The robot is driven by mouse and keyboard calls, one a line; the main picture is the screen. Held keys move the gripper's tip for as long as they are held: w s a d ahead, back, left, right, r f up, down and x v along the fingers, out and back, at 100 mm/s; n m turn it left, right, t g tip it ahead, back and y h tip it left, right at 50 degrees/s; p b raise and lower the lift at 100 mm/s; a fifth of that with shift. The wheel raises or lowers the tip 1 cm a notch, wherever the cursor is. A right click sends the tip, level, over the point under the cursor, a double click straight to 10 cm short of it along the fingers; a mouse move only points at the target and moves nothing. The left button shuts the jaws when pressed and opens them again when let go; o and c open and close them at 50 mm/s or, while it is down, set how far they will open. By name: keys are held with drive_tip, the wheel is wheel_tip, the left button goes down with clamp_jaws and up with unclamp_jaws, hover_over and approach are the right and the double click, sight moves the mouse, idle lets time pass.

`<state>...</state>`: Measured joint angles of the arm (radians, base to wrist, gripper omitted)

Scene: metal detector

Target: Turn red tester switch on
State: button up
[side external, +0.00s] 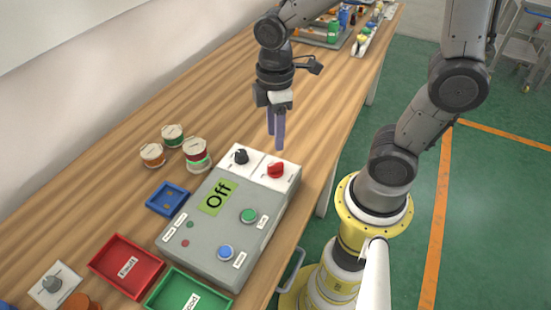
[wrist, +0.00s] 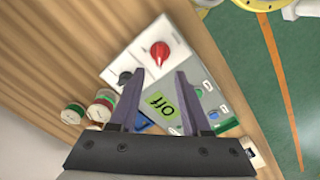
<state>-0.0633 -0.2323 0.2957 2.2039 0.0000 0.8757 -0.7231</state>
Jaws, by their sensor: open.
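The red tester switch (side external: 275,169) is a red knob on a white panel at the far end of a grey tester box (side external: 205,252). It also shows in the wrist view (wrist: 160,54), beyond my fingertips. A black knob (side external: 241,156) sits beside it on the panel; in the wrist view one finger partly overlaps it. The tester's green display (side external: 216,197) reads "Off". My gripper (side external: 276,142) is open and empty, pointing down above the far end of the tester, apart from the red knob. In the wrist view the fingers (wrist: 155,76) are spread.

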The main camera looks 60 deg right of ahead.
sight(276, 164)
wheel_tip(276, 164, down, 9)
drive_tip(key=shift+r, duration=0.1)
idle(0.4)
clamp_jaws()
